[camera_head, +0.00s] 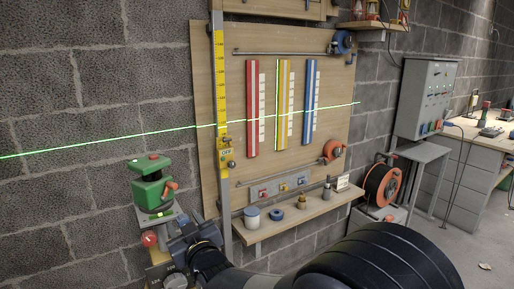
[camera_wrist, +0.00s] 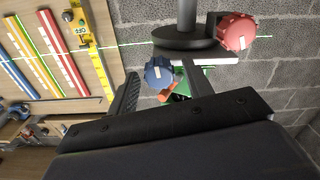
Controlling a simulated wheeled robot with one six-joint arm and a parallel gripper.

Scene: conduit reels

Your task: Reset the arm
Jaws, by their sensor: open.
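My arm reaches across the bottom of the head view, and my gripper (camera_head: 188,232) is near the wall, just below and right of a green laser device (camera_head: 153,190). In the wrist view my gripper (camera_wrist: 160,68) has its two black fingers apart. A blue knob (camera_wrist: 159,72) and a bit of the green body (camera_wrist: 180,97) show between and behind the fingers. I cannot tell whether the fingers touch anything. A red knob (camera_wrist: 237,31) is beyond the right finger, next to a dark round disc on a grey post.
A wooden board (camera_head: 208,120) on the block wall carries a yellow ruler rail (camera_head: 219,80) and red, yellow and blue strips. A shelf (camera_head: 290,224) with small jars is below it. An orange reel (camera_head: 381,185), grey control box (camera_head: 426,98) and workbench stand right. A green laser line crosses the wall.

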